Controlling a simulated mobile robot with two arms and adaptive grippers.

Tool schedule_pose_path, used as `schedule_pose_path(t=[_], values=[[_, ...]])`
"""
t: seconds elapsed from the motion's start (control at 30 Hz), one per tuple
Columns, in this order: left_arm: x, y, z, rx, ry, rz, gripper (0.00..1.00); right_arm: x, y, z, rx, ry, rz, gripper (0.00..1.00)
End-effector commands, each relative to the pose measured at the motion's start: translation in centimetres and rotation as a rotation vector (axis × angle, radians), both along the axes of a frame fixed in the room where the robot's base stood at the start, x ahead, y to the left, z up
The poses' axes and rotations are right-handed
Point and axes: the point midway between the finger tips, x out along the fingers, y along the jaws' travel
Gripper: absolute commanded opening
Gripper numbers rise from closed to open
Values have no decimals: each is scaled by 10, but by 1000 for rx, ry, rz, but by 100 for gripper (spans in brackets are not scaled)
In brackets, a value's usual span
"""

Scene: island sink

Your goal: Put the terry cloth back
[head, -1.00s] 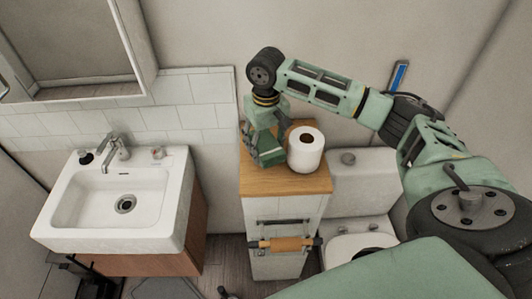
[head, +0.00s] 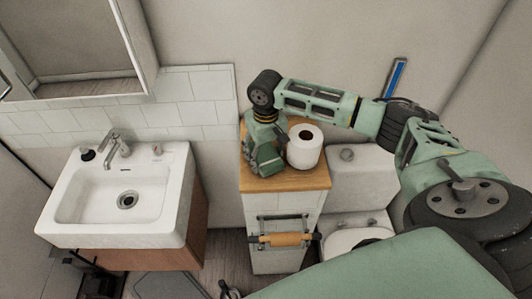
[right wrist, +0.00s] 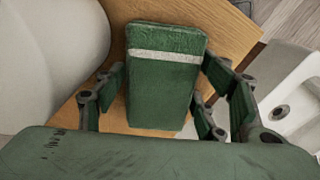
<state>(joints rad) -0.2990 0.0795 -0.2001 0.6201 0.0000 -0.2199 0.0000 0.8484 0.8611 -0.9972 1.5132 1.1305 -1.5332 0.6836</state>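The terry cloth is a folded green cloth with a pale stripe (right wrist: 165,82) in the right wrist view. It lies on the wooden cabinet top (right wrist: 145,12). My right gripper (right wrist: 163,80) has its fingers spread, one on each side of the cloth. A thin gap seems to show beside it, and I cannot make out firm contact. In the head view my right gripper (head: 264,158) points down over the left part of the cabinet top (head: 285,184), and cloth and fingers are hard to tell apart there. My left gripper is not in view.
A toilet paper roll (head: 305,148) stands upright right beside my right gripper. The toilet (head: 345,236) is to the right of the cabinet. A white sink (head: 85,228) is at the left. A bar with an orange-brown roll (head: 284,239) is on the cabinet front.

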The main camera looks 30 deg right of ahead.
Motion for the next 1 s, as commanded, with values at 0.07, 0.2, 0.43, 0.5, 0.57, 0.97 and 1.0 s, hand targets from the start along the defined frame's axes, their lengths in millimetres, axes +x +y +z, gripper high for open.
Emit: schedule_pose_path(t=[0.07, 0.2, 0.43, 0.5, 0.57, 0.97, 1.0], values=[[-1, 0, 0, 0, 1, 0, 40, 0, 0, 0, 0, 0, 0, 75], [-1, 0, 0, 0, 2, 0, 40, 0, 0, 0, 0, 0, 0, 77], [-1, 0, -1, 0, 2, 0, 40, 0, 0, 2, 0, -1, 0, 77], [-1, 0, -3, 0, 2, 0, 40, 0, 0, 6, 0, -1, 0, 77], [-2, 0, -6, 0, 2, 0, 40, 1, 0, 12, 2, -3, -1, 77], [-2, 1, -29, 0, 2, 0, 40, 2, 0, 93, 1, -4, -1, 77], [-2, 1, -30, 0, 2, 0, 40, 1, 0, 100, 1, -3, -1, 77]])
